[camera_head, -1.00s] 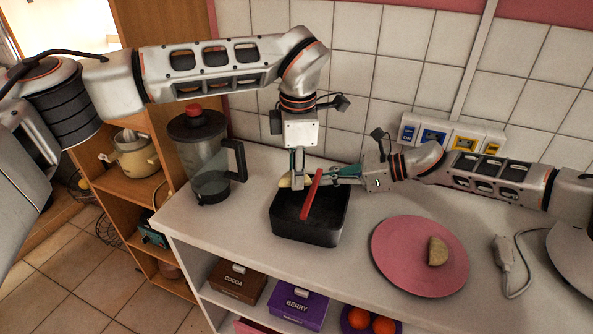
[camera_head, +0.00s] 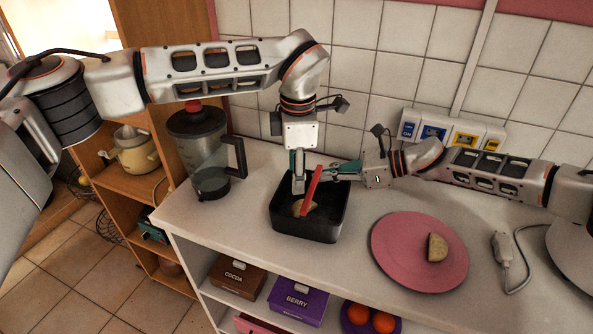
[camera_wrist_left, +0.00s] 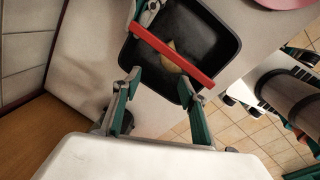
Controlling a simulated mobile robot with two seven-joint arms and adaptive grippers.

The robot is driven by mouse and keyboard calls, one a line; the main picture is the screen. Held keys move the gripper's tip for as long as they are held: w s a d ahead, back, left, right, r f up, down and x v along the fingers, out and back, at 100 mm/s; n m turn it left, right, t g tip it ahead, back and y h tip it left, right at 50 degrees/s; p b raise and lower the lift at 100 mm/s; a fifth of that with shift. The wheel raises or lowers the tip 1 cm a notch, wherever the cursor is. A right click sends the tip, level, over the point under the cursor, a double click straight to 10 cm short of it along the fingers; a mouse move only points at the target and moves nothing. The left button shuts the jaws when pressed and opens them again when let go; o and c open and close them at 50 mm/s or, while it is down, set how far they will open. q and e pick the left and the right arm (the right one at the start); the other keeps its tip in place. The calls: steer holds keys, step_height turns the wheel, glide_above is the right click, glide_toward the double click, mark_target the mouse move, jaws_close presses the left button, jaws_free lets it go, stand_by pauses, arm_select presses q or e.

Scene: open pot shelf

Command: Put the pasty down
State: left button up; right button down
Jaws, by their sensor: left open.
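The pasty (camera_head: 304,207), pale and half-round, lies inside the black square pan (camera_head: 339,229), partly behind a red bar (camera_head: 311,190). The left wrist view also shows the pasty (camera_wrist_left: 183,61) on the pan floor, with the bar (camera_wrist_left: 172,56) crossing above it. My left gripper (camera_head: 298,189) points down over the pan's back left part; its fingers (camera_wrist_left: 160,88) are apart with nothing between them. My right gripper (camera_head: 324,176) comes in from the right at the pan's back edge, its fingertips at the bar's upper end, seemingly gripping it.
A pink plate (camera_head: 393,261) with another pale half-round piece (camera_head: 437,248) stands at the right. A blender (camera_head: 212,158) stands at the left, and a cable with a plug (camera_head: 503,250) lies at the far right. The counter in front of the pan is clear.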

arm_select(q)
steer(key=shift+r, duration=0.15)
step_height(320, 180, up, 13)
steer(key=s, duration=0.1)
steer(key=shift+s+d, duration=0.15)
steer(key=shift+s, duration=0.05)
arm_select(e)
steer(key=c, duration=2.2)
jaws_free()
